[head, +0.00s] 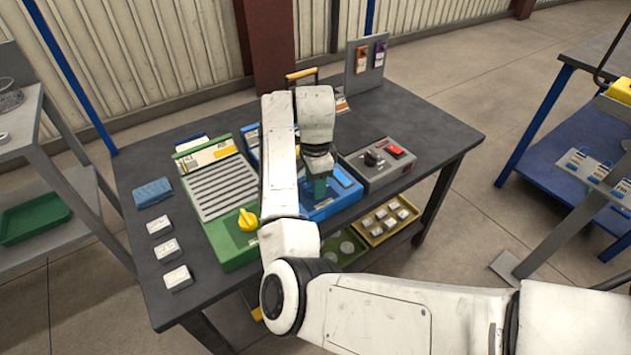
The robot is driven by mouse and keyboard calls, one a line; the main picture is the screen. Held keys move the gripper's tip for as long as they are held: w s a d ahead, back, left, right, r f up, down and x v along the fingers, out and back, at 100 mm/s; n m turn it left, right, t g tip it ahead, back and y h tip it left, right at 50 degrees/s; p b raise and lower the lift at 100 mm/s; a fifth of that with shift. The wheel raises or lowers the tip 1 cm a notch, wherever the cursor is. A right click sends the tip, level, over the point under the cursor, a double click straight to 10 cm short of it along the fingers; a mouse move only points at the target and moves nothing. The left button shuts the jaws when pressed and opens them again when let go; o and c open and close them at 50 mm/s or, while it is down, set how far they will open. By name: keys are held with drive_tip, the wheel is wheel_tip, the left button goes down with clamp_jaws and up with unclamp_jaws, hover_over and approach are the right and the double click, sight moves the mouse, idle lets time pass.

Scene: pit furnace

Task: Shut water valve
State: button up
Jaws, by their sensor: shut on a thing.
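My gripper (319,188) points down over the blue unit (345,197) on the workbench. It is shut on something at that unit. A dark teal piece shows at its tip, and I cannot tell whether this is finger or held part. No water valve handle is plainly visible, as my arm covers much of the blue unit. A yellow knob (248,220) stands on the front of the green ribbed unit (217,186), left of my arm and apart from my gripper.
A grey box (378,167) with a black knob and red switch stands right of the blue unit. White blocks (178,278) and a blue cloth (153,193) lie at the bench's left. A yellow tray (390,222) of small blocks sits at the front.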

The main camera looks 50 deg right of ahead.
drive_tip(key=shift+r+p, duration=0.1)
drive_tip(key=shift+p, duration=0.2)
drive_tip(key=shift+r+n+p, duration=0.2)
drive_tip(key=shift+n+p, duration=0.7)
drive_tip(key=shift+p, duration=0.35)
drive_tip(key=shift+n+p, duration=0.8)
drive_tip(key=shift+p, duration=0.4)
drive_tip(key=n+p, duration=0.4)
drive_tip(key=p, duration=0.1)
drive_tip(key=shift+n, duration=0.3)
drive_tip(key=n+p, duration=0.4)
drive_tip(key=n, duration=0.1)
drive_tip(key=shift+w+f+p, duration=0.1)
drive_tip(key=shift+w+p, duration=0.1)
drive_tip(key=shift+p, duration=0.15)
drive_tip(key=shift+w+f+n+p, duration=0.15)
drive_tip(key=shift+n+p, duration=1)
drive_tip(key=shift+n, duration=1.25)
drive_tip(key=o, duration=1.1)
drive_tip(key=shift+a, duration=0.1)
drive_tip(key=shift+c, duration=0.2)
